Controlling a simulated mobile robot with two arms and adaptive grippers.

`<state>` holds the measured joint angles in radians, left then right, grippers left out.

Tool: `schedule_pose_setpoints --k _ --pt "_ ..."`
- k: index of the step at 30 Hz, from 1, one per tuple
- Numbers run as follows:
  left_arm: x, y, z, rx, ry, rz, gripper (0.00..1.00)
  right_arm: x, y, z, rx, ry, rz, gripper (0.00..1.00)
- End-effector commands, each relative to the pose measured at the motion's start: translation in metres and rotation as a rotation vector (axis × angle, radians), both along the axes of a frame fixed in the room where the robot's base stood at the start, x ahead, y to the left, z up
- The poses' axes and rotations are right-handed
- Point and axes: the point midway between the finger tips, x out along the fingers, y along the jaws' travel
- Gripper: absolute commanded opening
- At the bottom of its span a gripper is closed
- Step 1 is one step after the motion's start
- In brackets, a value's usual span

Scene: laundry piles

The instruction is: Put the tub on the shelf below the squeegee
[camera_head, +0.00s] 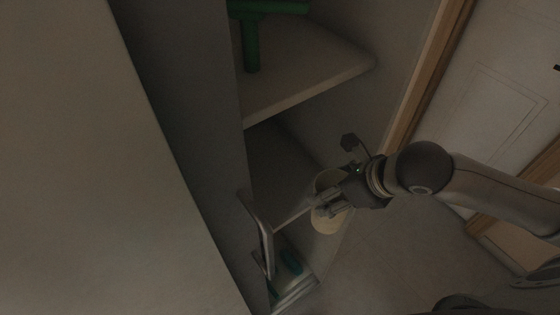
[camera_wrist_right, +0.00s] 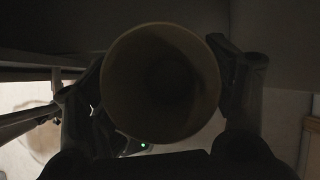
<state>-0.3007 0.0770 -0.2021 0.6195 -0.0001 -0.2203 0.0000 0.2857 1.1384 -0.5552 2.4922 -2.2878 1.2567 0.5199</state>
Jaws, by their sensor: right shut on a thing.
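A green squeegee (camera_head: 252,38) stands on the upper shelf (camera_head: 310,85) in the head view. The lower shelf (camera_head: 280,165) is below it, and its top surface is partly visible. My right gripper (camera_head: 328,205) is shut on a pale round tub (camera_head: 327,222), at the front edge of the lower shelf. In the right wrist view the tub (camera_wrist_right: 160,83) shows its open round mouth and dark inside, between the two fingers (camera_wrist_right: 160,100). I cannot tell whether the tub touches the shelf. My left gripper is not in view.
A rack or bin with a blue-green item (camera_head: 290,262) sits low, below the lower shelf. A tall grey panel (camera_head: 190,130) borders the shelves on the left. A white door (camera_head: 510,95) with a wooden frame is at the right. Bare floor (camera_head: 410,255) lies below my right arm.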

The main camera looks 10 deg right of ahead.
Motion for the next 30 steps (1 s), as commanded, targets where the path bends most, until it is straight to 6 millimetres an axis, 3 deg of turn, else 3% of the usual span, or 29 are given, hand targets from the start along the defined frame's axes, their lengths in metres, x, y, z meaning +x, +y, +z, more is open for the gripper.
schedule_pose_setpoints --k 1,3,18,21,30 --pt "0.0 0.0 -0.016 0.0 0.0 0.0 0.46 0.005 0.001 -0.007 0.003 -0.005 -0.005 0.44" --pt "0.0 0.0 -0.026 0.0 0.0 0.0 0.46 0.01 0.003 -0.008 0.006 -0.006 -0.008 0.44" --pt "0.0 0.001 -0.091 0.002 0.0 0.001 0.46 0.026 0.016 -0.005 0.0 -0.007 0.001 0.44" --pt "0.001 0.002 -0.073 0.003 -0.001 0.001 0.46 0.039 0.025 0.006 0.005 0.001 0.0 0.44" --pt "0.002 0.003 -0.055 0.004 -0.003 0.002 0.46 0.084 0.053 0.003 0.001 0.001 0.0 0.44"
